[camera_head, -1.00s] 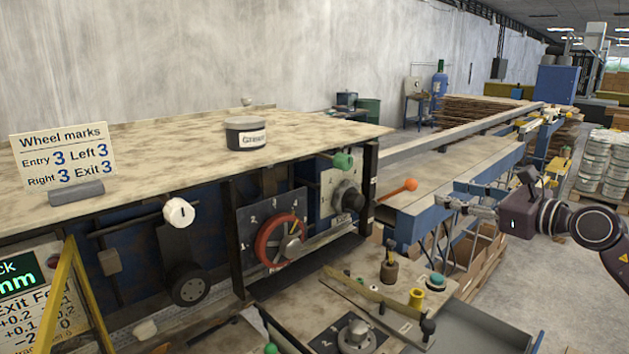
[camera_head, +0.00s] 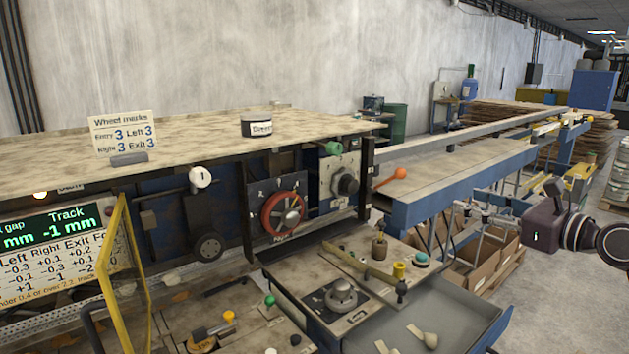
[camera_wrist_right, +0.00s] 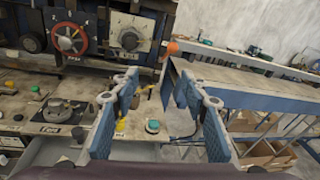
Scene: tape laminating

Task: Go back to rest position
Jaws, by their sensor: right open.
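My right gripper (camera_head: 470,209) is held out in the air at the right of the head view, in front of the blue-edged conveyor table. In the right wrist view its two blue-grey fingers (camera_wrist_right: 156,82) stand apart with nothing between them. Through the gap I see the side console with its yellow knob and teal button (camera_wrist_right: 153,126). The gripper touches nothing that I can see. My left gripper is not in the head view.
The laminating machine (camera_head: 285,213) with a red handwheel fills the left and middle. A tin (camera_head: 256,128) and a wheel marks sign (camera_head: 122,133) stand on its top. An orange-knobbed lever (camera_head: 388,176) juts out. A grey tray (camera_head: 455,325) sits below. Floor at right is open.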

